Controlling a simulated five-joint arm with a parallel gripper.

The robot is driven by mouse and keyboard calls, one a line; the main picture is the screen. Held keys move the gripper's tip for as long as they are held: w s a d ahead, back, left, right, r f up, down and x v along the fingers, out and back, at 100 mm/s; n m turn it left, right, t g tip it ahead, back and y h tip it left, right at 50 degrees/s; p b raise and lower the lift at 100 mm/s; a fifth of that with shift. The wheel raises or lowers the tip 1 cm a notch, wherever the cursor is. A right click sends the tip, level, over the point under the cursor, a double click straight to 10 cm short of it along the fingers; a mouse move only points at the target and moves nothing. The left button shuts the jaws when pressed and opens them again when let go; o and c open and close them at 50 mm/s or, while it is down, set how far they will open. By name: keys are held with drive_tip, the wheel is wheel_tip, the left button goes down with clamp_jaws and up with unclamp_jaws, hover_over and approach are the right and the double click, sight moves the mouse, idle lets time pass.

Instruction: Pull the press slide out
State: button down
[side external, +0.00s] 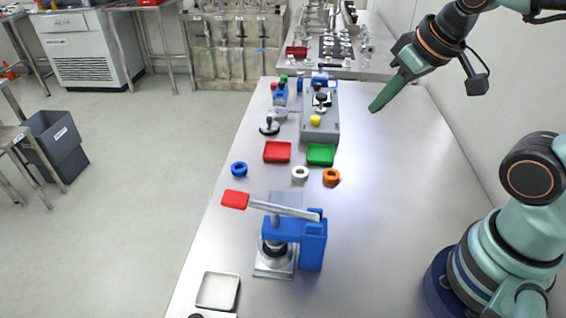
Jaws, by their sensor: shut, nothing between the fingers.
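The blue press (313,243) stands upright on the near part of the table. Its long metal lever with a red grip (234,200) reaches out to the left. A silvery plate (262,271) lies at the foot of the press under a dark round part (274,249); I cannot tell how far the slide is in or out. My gripper (374,108) is green, shut and empty. It hangs over the far right of the table, well away from the press and touching nothing.
Red (277,152) and green (320,155) trays lie mid-table. Blue (239,169), white (300,173) and orange (331,177) rings are in front of them. A grey control box (321,130) stands behind. A pale tray (218,291) lies near front left. The table's right side is clear.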

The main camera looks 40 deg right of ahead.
idle(0.4)
drive_tip(key=c, duration=0.9)
unclamp_jaws()
drive_tip(key=shift+w+a, duration=0.1)
drive_tip(key=g, duration=0.6)
hover_over(279, 217)
drive_tip(key=w+d, duration=0.2)
drive_tip(key=w, duration=0.1)
wheel_tip(279, 217, down, 10)
drive_tip(key=f, duration=1.2)
drive_tip(key=shift+w+d, duration=0.1)
drive_tip(key=shift+d, duration=0.15)
clamp_jaws()
